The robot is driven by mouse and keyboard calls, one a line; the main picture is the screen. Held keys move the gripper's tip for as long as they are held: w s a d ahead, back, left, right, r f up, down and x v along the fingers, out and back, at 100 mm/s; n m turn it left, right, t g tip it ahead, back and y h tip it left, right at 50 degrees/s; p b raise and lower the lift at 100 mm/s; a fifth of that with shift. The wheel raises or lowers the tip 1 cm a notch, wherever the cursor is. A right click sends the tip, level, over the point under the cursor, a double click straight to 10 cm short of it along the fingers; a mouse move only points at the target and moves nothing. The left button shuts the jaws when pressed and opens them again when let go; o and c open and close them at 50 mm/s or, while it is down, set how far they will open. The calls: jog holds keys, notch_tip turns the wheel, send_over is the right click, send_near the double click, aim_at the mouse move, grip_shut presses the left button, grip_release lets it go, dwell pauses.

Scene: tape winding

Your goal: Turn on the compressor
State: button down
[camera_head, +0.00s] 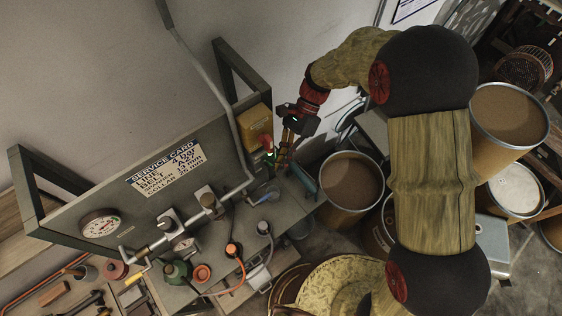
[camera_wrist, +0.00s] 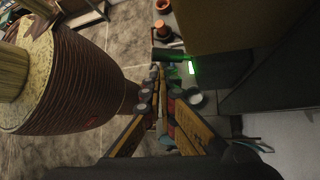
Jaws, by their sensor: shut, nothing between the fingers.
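A grey upright panel (camera_head: 100,195) carries a service card, a gauge and pipes in the head view. A yellow box (camera_head: 255,125) is mounted at its right end. A small red and green part (camera_head: 268,148) shows just below the box; a green light (camera_wrist: 191,68) glows in the wrist view. My gripper (camera_head: 283,160) is shut and empty, pointing down just right of the red and green part. In the wrist view my gripper (camera_wrist: 157,72) has its fingers together, left of the green light. I cannot tell whether they touch anything. No compressor body is clearly recognisable.
Valves, hoses and fittings crowd the bench (camera_head: 215,290) below the panel. Brown-filled drums (camera_head: 350,185) stand to the right of the bench. A large ribbed brown reel (camera_wrist: 70,80) fills the left of the wrist view, with tiled floor around it.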

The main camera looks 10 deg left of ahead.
jog(key=w+d+r+b, duration=0.2)
jog(key=w+d+r, duration=0.1)
jog(key=w, duration=0.3)
jog(key=shift+w+r+b, duration=0.25)
jog(key=shift+w+b, duration=0.05)
jog(key=shift+w, duration=0.1)
dwell(0.5)
jog(key=s+d+f+n+t+h+b, duration=0.1)
jog(key=s+d+f+n+t+b, duration=0.1)
jog(key=d+b, duration=0.6)
jog(key=s+d+f+n+t+h+b, duration=0.1)
jog(key=s+d+f+n+t+b, duration=0.1)
jog(key=s+d+n+t+b, duration=0.2)
jog(key=s+d+f+n+t+b, duration=0.3)
jog(key=s+d+t+b, duration=0.4)
jog(key=d+b, duration=0.5)
jog(key=shift+s+d+t+h+b, duration=0.4)
jog(key=shift+s+d, duration=0.45)
jog(key=shift+s, duration=0.2)
